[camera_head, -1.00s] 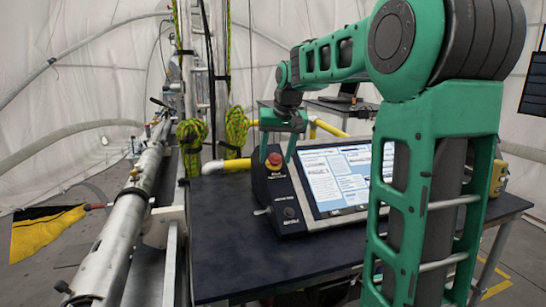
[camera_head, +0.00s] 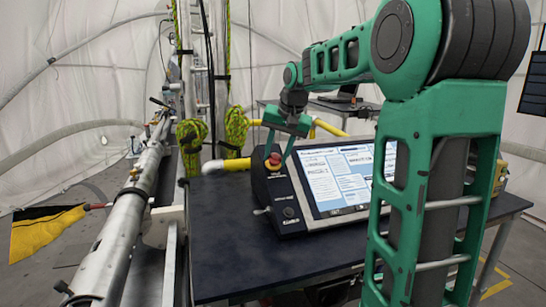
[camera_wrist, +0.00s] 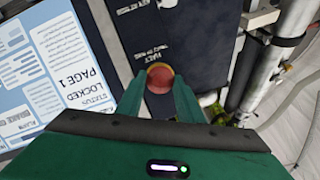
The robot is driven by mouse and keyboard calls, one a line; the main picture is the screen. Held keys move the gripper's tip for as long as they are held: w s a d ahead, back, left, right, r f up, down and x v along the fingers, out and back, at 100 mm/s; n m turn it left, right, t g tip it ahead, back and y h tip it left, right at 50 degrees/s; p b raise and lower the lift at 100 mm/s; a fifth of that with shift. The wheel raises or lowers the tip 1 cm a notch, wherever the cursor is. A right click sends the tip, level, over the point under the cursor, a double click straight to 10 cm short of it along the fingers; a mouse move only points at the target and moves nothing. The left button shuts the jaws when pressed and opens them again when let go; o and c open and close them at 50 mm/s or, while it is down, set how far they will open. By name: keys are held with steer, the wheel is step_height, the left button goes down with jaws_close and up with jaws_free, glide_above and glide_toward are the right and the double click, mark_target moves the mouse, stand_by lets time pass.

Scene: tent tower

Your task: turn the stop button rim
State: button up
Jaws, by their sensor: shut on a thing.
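The stop button (camera_head: 273,160) is a red cap at the upper left of the control console (camera_head: 290,213). In the wrist view the stop button (camera_wrist: 160,77) shows as a red disc with a paler, tan rim. My gripper (camera_head: 278,158) reaches down onto it from above, one green finger on each side. In the wrist view my gripper (camera_wrist: 158,85) has its fingertips against the left and right of the rim, shut on it.
The console's lit screen (camera_head: 350,178) lies right of the button. The console stands on a dark table (camera_head: 225,245) with clear room at its front left. A yellow pipe (camera_head: 228,165) and a metal pole stand close behind. A long metal tube (camera_head: 120,225) runs at the left.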

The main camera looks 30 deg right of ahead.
steer(key=shift+a+m, duration=0.15)
steer(key=shift+m, duration=1.25)
steer(key=shift+t, duration=0.3)
steer(key=o, duration=1.1)
steer(key=v, duration=1)
steer(key=shift+s+d+r, duration=0.1)
steer(key=shift+d+r, duration=0.15)
steer(key=shift+r, duration=0.1)
